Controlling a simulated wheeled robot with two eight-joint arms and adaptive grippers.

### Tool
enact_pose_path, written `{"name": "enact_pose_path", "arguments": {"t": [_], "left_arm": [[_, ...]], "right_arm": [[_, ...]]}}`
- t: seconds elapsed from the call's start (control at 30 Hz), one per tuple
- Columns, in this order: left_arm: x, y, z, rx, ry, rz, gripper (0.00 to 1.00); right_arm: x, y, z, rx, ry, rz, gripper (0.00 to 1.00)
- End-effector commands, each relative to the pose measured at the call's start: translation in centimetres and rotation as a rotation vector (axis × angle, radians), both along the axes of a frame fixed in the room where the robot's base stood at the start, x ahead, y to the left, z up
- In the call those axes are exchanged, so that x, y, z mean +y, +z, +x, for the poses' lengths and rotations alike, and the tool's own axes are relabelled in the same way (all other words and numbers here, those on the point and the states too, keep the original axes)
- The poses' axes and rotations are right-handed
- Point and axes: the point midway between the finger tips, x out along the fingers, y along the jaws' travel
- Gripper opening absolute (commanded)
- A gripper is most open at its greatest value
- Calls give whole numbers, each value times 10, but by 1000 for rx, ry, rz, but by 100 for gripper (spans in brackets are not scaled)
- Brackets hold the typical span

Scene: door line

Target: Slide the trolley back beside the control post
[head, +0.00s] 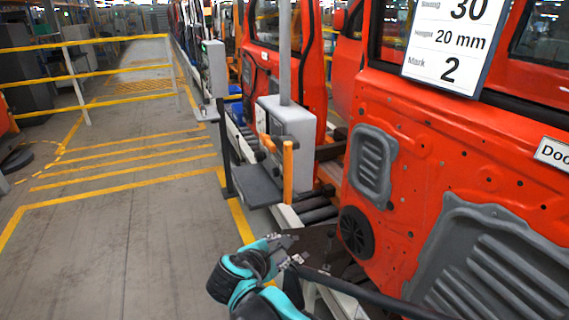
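A grey control box (288,137) on a pole stands mid-view, with an upright orange handle (288,171) and a dark flat shelf (257,186) at its front; it looks like the control post. No trolley can be made out for certain. A dark bar (375,298) runs from beside my gripper to the lower right, over a pale frame; it may be the trolley's. My teal and dark gripper (292,243), apparently the left, is at bottom centre, nearer than the control box and apart from it. Its fingers blend into the dark parts behind. My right gripper is out of view.
A large red door panel (408,165) with a white card (457,38) fills the right side. Another grey box (214,68) stands farther back. Yellow railings (85,76) are at upper left. The floor (120,235) at left is clear, with yellow markings.

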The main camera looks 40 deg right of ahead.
Motion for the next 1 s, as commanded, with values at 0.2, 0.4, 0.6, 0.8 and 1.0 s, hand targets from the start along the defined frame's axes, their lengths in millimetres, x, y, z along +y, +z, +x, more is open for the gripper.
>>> {"name": "enact_pose_path", "arguments": {"t": [0.2, 0.4, 0.6, 0.8, 1.0], "left_arm": [[0, 31, 0, 0, 0, 0, 28], [0, 36, 0, 0, 0, 0, 28], [0, 33, 0, 0, 0, 0, 28], [0, 29, 0, 0, 0, 0, 28], [0, 28, 0, 0, 0, 0, 28]], "right_arm": [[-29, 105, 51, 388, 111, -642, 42], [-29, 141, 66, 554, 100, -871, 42], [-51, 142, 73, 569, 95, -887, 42], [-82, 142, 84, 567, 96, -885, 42], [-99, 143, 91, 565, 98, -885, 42]]}}
